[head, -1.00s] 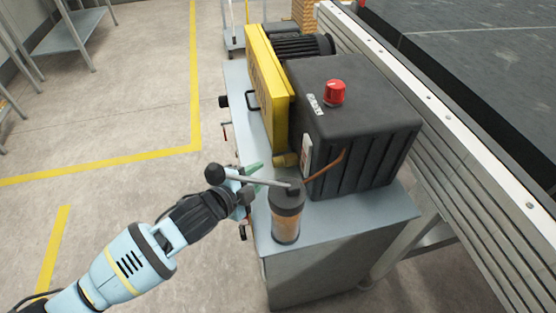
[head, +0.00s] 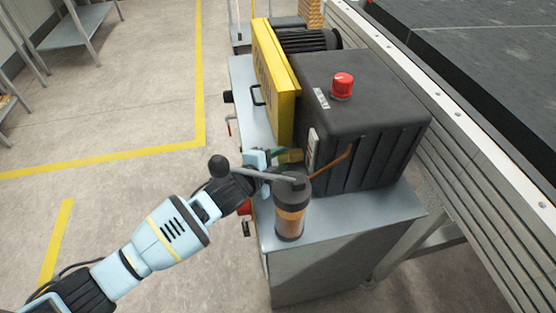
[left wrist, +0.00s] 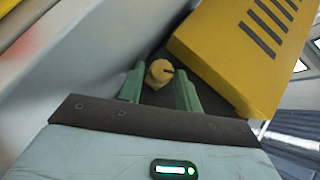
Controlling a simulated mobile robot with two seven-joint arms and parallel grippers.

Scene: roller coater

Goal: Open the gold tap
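The gold tap (head: 291,157) sits low at the near side of the black machine, partly hidden by my left gripper. In the left wrist view, the tap (left wrist: 160,72) shows its rounded end with a dark slot, between the tips of my green fingers. My left gripper (head: 275,156) is open, also in the left wrist view (left wrist: 159,83). Its left finger is close to the tap, and a gap shows on the right. I cannot tell whether either finger touches it. My right gripper is not in view.
A lever with a black ball knob (head: 218,166) crosses above my left wrist from the dark-capped amber cylinder (head: 290,222). The yellow panel (head: 275,85) and black housing (head: 365,110) with a red knob (head: 342,85) stand close beyond. Floor at left is open.

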